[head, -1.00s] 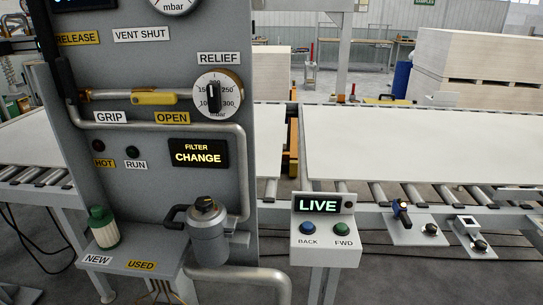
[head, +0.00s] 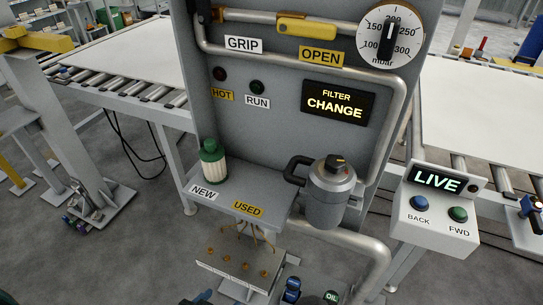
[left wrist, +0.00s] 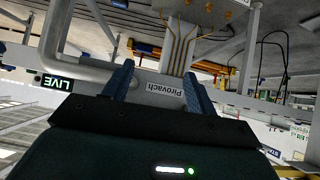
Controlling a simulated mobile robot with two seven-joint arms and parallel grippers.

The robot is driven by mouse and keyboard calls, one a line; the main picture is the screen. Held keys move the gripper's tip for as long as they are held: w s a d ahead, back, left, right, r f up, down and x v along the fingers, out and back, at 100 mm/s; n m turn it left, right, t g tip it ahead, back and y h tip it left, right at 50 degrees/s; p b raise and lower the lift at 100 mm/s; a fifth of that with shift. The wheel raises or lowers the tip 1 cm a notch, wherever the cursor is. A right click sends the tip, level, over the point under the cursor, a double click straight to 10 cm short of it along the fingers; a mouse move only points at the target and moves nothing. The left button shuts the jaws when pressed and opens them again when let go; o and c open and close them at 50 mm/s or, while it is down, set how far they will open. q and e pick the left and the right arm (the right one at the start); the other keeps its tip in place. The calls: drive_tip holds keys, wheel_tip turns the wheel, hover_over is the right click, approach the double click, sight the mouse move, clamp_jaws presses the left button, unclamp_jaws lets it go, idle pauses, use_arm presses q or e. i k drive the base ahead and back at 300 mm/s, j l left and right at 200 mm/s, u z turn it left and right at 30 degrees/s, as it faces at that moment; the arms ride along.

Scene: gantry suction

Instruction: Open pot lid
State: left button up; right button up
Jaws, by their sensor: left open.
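The grey filter pot (head: 328,204) stands upright on the panel, right of the small shelf. Its lid (head: 334,168) sits on top, closed, with a dark and yellow knob (head: 337,159). A curved dark handle (head: 296,168) sticks out at the pot's left side. My left gripper (left wrist: 157,80) shows in the left wrist view, fingers apart with nothing between them. The pot cannot be made out clearly in that view. My right gripper is in neither current view.
A green-capped cartridge (head: 214,162) stands on the shelf (head: 266,186) by the NEW label. The LIVE control box (head: 436,211) is right of the pot, and a thick pipe (head: 350,245) runs below it. Conveyors flank the panel.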

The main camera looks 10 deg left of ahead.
sight(327, 188)
drive_tip(key=i+j, duration=0.1)
drive_tip(key=j, duration=0.6)
drive_tip(key=i+j, duration=0.1)
drive_tip(key=j, duration=0.55)
drive_tip(key=l, duration=0.65)
